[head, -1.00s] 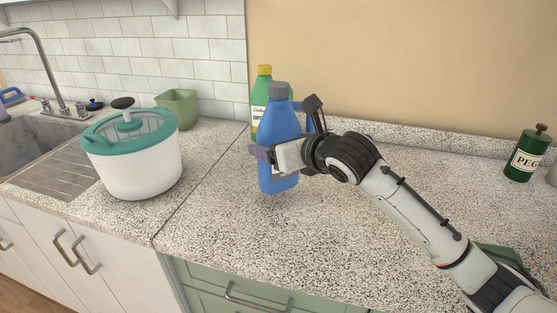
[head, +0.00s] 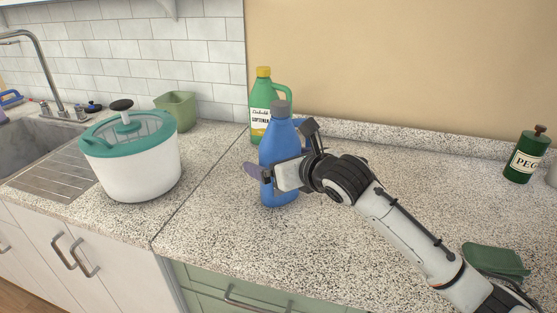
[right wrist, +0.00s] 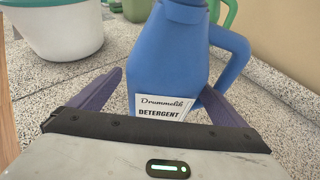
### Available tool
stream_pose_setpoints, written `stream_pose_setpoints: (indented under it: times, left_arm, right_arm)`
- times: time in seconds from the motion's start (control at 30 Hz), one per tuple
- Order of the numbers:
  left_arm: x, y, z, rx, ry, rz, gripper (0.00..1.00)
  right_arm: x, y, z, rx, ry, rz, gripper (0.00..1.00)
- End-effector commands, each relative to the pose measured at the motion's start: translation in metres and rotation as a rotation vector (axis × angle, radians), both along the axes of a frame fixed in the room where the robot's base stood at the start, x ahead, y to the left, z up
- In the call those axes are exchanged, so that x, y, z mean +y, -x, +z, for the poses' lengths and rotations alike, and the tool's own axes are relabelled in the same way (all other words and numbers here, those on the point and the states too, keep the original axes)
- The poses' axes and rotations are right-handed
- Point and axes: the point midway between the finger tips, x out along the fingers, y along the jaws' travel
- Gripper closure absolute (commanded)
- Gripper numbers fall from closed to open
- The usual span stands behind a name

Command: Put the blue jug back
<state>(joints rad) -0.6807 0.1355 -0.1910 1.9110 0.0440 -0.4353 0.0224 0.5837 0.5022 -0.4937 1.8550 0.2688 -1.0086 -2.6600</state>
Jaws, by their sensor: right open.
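The blue jug (head: 278,147) has a grey cap and stands upright on the counter, in front of a green softener jug (head: 262,122) with a yellow cap. In the right wrist view the blue jug (right wrist: 170,60) shows its detergent label and its handle on the right. My right gripper (head: 275,165) is open around the blue jug's lower body. In the right wrist view its purple fingers (right wrist: 158,98) are spread, one on each side. Part of the jug is hidden by the gripper in the head view. My left gripper is not in view.
A white pot with a teal lid (head: 133,165) stands to the left, with a green container (head: 178,110) behind it. The counter front of the jug is clear.

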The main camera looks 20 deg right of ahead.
Motion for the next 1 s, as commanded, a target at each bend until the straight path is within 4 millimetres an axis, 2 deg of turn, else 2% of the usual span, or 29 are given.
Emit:
stream_pose_setpoints:
  times: [0.1, 0.23, 0.5, 0.7, 0.83, 1.0]
  left_arm:
    - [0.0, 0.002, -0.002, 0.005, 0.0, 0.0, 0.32]
    - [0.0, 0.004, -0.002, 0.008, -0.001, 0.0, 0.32]
    - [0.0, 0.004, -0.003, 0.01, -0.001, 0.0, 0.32]
    - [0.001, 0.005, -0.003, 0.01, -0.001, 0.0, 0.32]
    - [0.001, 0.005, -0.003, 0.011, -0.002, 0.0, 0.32]
    - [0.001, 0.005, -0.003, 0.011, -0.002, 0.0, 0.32]
  right_arm:
    - [0.0, 0.001, 0.003, -0.001, -0.001, 0.0, 0.04]
    - [-0.004, 0.014, 0.009, -0.004, 0.003, 0.001, 0.04]
    - [-0.014, 0.066, 0.031, -0.003, 0.006, 0.0, 0.04]
    - [-0.02, 0.096, 0.044, -0.003, 0.003, 0.0, 0.04]
    - [-0.021, 0.106, 0.047, 0.001, 0.001, -0.001, 0.04]
    - [-0.021, 0.11, 0.048, 0.001, -0.001, 0.0, 0.04]
